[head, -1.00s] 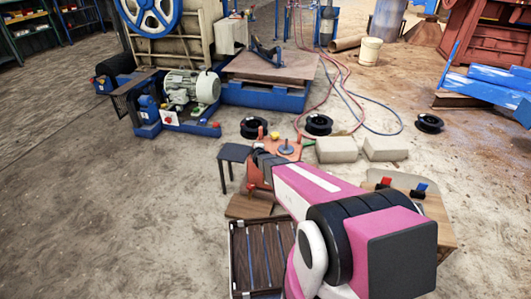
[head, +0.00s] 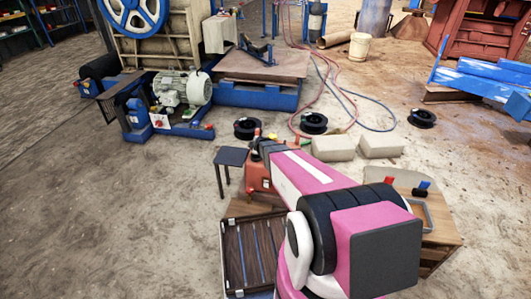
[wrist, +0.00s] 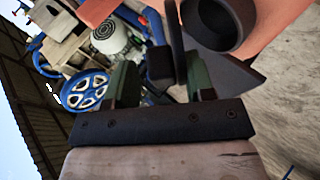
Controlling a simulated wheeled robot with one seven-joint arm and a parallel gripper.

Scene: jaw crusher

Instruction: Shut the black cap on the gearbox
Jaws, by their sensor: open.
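The orange gearbox (head: 257,183) stands low behind my arm in the head view, which covers much of it. In the wrist view its orange face (wrist: 285,25) fills the upper right, with a dark round opening (wrist: 222,22) in it. A thin black plate, which looks like the raised black cap (wrist: 176,40), stands nearly edge-on left of the opening. My gripper (wrist: 160,58) is open, its two green fingers apart, with the plate and a small black block between or just beyond them. I cannot tell whether they touch.
A dark stool (head: 231,158) stands left of the gearbox, and a slatted crate (head: 228,262) lies in front. Pale blocks (head: 333,148) are behind it. A wooden bench (head: 445,225) is at right. Open floor lies to the left.

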